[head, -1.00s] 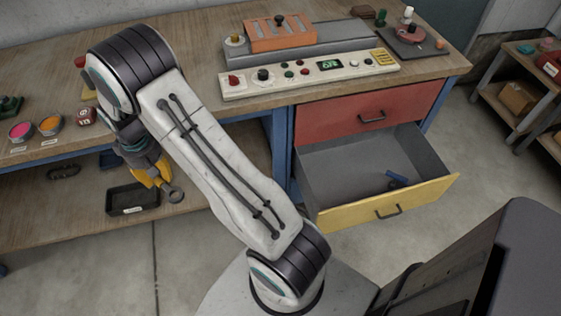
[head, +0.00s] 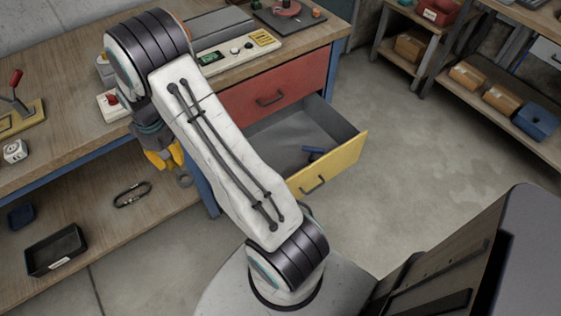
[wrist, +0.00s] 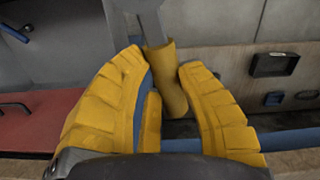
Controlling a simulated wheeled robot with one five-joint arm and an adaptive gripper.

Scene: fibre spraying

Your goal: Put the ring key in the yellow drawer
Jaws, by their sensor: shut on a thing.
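My gripper (head: 165,160) has yellow fingers and hangs at the table's front edge, left of the drawers, partly behind my arm.
A closed red drawer (head: 285,88) is above the yellow one. A lower shelf holds a black tray (head: 56,249) and a dark oval link (head: 132,195). A control panel (head: 238,52) stands on the table (head: 70,85). Floor right of the drawer is clear; shelves with boxes (head: 515,104) stand beyond.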

